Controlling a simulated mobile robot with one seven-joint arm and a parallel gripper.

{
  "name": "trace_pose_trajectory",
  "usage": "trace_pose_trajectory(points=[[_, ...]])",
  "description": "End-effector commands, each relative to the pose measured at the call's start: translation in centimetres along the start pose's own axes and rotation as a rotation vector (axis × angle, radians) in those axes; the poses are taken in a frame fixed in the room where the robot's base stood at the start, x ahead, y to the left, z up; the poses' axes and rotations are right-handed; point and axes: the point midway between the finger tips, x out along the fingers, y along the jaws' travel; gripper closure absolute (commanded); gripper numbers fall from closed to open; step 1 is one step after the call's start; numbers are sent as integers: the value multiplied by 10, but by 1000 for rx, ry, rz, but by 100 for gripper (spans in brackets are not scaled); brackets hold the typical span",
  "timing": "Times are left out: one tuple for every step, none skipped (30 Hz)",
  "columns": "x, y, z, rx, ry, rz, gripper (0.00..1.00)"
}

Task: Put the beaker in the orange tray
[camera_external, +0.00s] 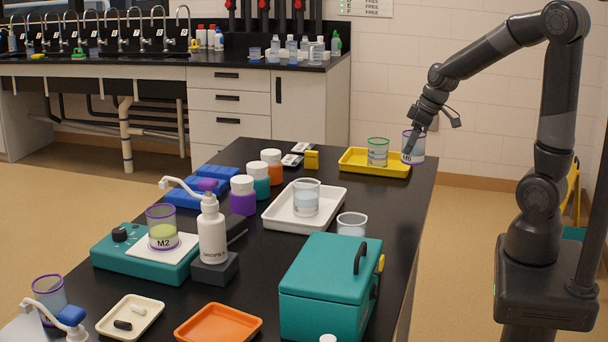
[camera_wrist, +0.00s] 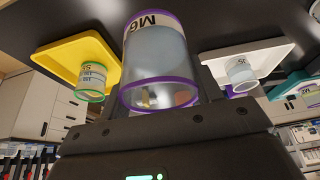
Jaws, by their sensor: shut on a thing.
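A clear beaker with purple rims and an "M6" label (camera_external: 417,154) is held in my gripper (camera_external: 413,137), at the right end of the yellow tray. It fills the middle of the wrist view (camera_wrist: 156,62). My gripper is shut on it; the fingertips are mostly hidden in the wrist view. I cannot tell whether the beaker's base is clear of the tray. The orange tray (camera_external: 218,325) lies empty at the near edge of the black table, far from my gripper.
The yellow tray (camera_external: 352,165) holds a green-rimmed beaker (camera_external: 377,152), close left of the held one. A white tray (camera_external: 275,218) with a beaker (camera_external: 306,198), a loose beaker (camera_external: 351,224), a teal box (camera_external: 325,285) and a dropper bottle (camera_external: 212,232) stand toward the orange tray.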

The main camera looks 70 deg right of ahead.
Motion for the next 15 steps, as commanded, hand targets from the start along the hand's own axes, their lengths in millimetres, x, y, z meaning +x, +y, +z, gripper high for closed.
trace_pose_trajectory(points=[[-2, 1, 0, 0, 1, 1, 67], [-3, 2, 1, 0, 1, 1, 67], [-4, 3, 1, -1, 1, 1, 67], [-4, 3, 2, -1, 1, 1, 67], [-5, 4, 2, -1, 1, 1, 67], [-5, 4, 2, -1, 1, 1, 67], [-6, 4, 2, -1, 1, 1, 67], [-6, 5, 2, -1, 1, 1, 67], [-6, 5, 3, -1, 1, 1, 67], [-6, 5, 2, -2, 1, 0, 67], [-6, 5, 2, -3, 1, 0, 67], [-6, 4, 0, -6, 1, -1, 67], [-6, 4, -2, -10, 0, -2, 67], [-5, 2, -5, -15, 0, -4, 67], [-4, 0, -10, -24, -1, -7, 67]])
